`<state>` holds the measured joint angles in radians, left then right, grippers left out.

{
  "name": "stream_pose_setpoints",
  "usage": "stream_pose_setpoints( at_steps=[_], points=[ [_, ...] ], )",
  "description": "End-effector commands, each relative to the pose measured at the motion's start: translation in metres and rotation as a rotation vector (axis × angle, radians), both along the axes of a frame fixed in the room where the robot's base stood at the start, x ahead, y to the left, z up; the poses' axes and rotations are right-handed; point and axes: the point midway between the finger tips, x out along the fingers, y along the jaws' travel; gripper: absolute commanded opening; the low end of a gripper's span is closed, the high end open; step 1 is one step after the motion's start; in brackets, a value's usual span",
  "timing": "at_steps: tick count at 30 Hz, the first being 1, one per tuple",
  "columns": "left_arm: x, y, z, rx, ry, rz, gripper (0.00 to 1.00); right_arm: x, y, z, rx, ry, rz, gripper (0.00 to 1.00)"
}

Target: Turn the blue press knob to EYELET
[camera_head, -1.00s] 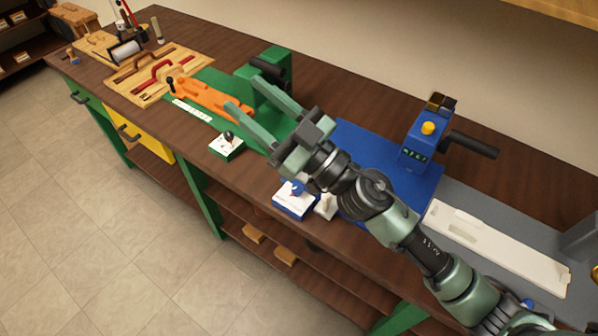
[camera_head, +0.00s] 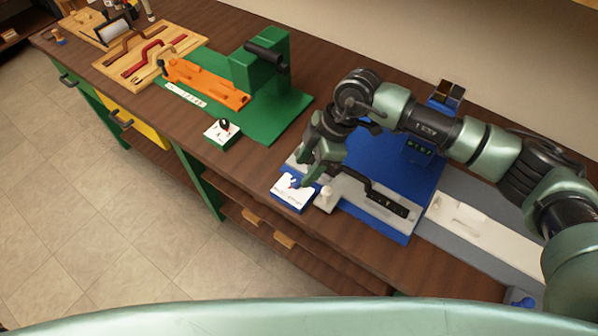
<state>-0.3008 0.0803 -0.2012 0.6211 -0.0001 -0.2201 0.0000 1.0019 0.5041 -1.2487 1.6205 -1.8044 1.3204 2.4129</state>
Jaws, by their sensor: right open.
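The blue press (camera_head: 418,150) stands on a blue mat (camera_head: 395,229) at the right of the bench, partly behind my right arm. Its small control box (camera_head: 290,202) has a white top and blue sides and sits near the bench's front edge. The blue knob (camera_head: 293,184) on top is small and partly covered, and its setting is too small to read. My right gripper (camera_head: 304,181) points down at the knob, open, with its fingertips at or just above the box top. I cannot tell whether they touch the knob. My left gripper is not in view.
A grey strip with a black part (camera_head: 385,200) lies along the mat. The green press (camera_head: 262,62), its knob box (camera_head: 222,134) and an orange piece (camera_head: 205,85) are to the left. Bare bench lies between the boxes.

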Motion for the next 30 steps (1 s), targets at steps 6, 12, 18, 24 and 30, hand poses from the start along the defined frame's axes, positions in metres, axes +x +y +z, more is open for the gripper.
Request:
stream_pose_setpoints(
  at_steps=[6,12,18,24,30],
  points=[
    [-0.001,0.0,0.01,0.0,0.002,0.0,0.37,-0.003,0.013,-0.028,0.003,0.003,0.0,0.48],
    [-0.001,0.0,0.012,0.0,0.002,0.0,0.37,-0.003,0.017,-0.039,0.003,-0.001,0.001,0.48],
    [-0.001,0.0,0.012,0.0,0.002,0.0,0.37,-0.003,0.018,-0.04,0.004,-0.001,0.001,0.48],
    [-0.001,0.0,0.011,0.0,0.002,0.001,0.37,-0.003,0.018,-0.04,0.004,-0.001,0.001,0.0],
    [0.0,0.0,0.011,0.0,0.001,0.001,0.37,-0.003,0.018,-0.04,0.004,-0.001,0.006,0.0]
  ],
)
